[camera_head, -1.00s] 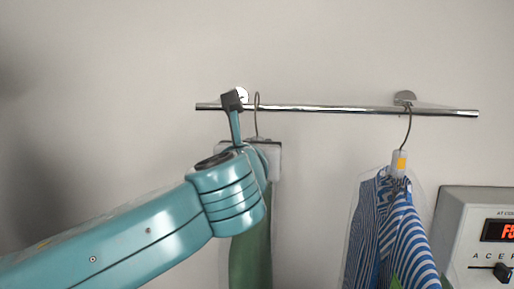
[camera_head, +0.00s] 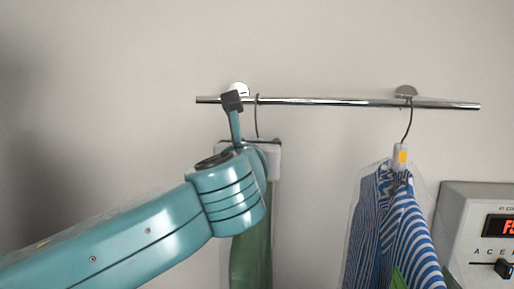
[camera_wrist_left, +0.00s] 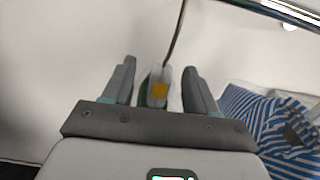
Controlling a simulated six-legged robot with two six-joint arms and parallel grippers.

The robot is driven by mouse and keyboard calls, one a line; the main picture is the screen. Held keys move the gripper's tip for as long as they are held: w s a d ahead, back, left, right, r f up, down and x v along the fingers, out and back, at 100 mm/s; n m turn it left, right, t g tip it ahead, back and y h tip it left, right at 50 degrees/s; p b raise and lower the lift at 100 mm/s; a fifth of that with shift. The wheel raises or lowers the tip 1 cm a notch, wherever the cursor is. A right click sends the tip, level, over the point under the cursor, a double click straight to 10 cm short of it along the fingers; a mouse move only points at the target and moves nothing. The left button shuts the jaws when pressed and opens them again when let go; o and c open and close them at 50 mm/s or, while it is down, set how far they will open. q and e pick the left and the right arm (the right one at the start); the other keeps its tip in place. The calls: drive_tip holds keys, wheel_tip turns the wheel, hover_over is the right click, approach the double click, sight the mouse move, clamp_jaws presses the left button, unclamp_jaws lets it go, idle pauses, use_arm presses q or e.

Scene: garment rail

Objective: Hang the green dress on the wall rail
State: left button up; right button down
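The green dress (camera_head: 251,250) hangs from a hanger, partly hidden behind my left wrist. Its wire hook (camera_head: 257,115) rises to the left part of the wall rail (camera_head: 330,102), its top just above the bar. I cannot tell whether the hook rests on the rail. In the left wrist view, my left gripper (camera_wrist_left: 159,66) has its fingers apart on either side of the hanger's neck with an orange tag (camera_wrist_left: 159,90), with gaps showing. The hook's top is out of that view, and the rail (camera_wrist_left: 285,12) crosses the upper right corner. My right gripper is out of view.
A blue-and-white striped garment (camera_head: 395,230) hangs from the rail's right part; it also shows in the left wrist view (camera_wrist_left: 270,125). A pale box with a red display (camera_head: 468,225) stands at the lower right. The rail between the two hooks is clear.

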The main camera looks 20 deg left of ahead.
use_arm(q)
drive_tip(key=shift+f, duration=0.15)
drive_tip(key=shift+s+d, duration=0.15)
drive_tip(key=shift+s, duration=0.05)
drive_tip(key=b+v, duration=0.3)
drive_tip(key=v, duration=1.1)
drive_tip(key=shift+s+d+b, duration=0.15)
drive_tip(key=shift+s+b, duration=0.15)
drive_tip(key=shift+s, duration=0.05)
drive_tip(key=shift+s+d, duration=0.1)
drive_tip(key=shift+s, duration=0.5)
drive_tip(key=shift+w, duration=0.1)
drive_tip(key=shift+o, duration=0.5)
